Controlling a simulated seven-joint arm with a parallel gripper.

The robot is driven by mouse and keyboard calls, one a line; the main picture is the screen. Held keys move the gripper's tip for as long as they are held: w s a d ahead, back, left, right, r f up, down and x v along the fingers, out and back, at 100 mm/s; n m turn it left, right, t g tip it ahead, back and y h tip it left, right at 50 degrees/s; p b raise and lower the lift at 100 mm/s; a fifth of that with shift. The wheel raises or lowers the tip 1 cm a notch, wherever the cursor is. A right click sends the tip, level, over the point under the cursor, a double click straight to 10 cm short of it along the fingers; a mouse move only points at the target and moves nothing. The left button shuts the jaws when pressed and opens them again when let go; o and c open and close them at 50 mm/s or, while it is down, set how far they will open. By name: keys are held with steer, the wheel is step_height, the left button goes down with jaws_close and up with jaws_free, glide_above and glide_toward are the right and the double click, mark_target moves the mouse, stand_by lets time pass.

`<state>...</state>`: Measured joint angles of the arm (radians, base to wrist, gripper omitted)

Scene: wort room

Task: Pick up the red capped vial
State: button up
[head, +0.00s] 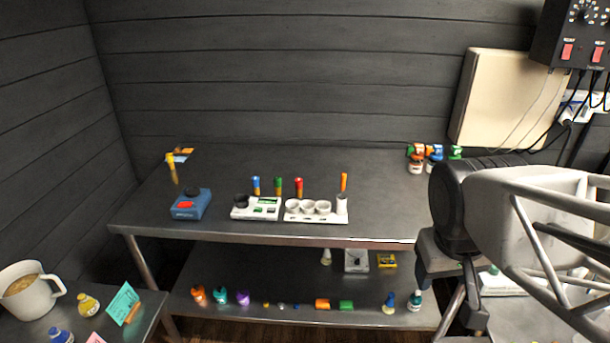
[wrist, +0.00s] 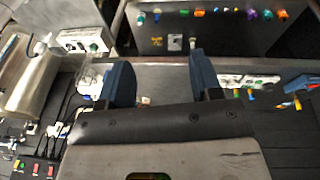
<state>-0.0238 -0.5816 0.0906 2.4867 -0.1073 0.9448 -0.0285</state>
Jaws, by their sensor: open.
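The red capped vial (head: 299,187) stands upright at the back of a white holder on the steel table in the head view, between a green capped vial (head: 278,187) and an orange stick-like item (head: 343,182). A blue capped vial (head: 256,186) stands further left. My gripper (wrist: 158,64) is open and empty in the wrist view, its two dark blue fingers wide apart. It is not near the vials, which appear small and blurred at the right of that view; I cannot tell the red one there. In the head view my arm fills the right side and the fingers cannot be made out.
A white holder with cups (head: 316,217), a white device (head: 256,213) and a blue box (head: 190,205) stand on the table (head: 370,175). Several bottles (head: 416,166) stand at the back right. A lower shelf (head: 260,280) holds small items. A dark plank wall closes the back.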

steer(key=w+a+n+h, duration=0.1)
steer(key=w+n+h, duration=0.45)
steer(key=w, duration=0.85)
steer(key=n+t+h, duration=0.2)
steer(key=n+t, duration=0.3)
steer(key=n, duration=1)
glide_above(296, 183)
steer(key=s+d, duration=1.1)
steer(key=s, duration=0.3)
step_height(296, 183, down, 9)
steer(key=w+a+f+n+t, duration=0.1)
steer(key=w+a+f+n, duration=0.1)
steer(key=w+a, duration=0.1)
steer(key=w+a+f+n+t, duration=0.1)
steer(key=w+a+f+n, duration=0.2)
steer(key=a, duration=0.3)
steer(key=w+a+f+n+t+y, duration=0.1)
steer(key=w+a+f+n, duration=0.1)
steer(key=w+a+f, duration=0.1)
steer(key=shift+a+f+n+t, duration=0.25)
steer(key=shift+a+t, duration=0.15)
steer(key=shift+a, duration=0.45)
steer(key=shift+r, duration=0.1)
steer(key=shift+x, duration=1.25)
steer(key=shift+x, duration=2.6)
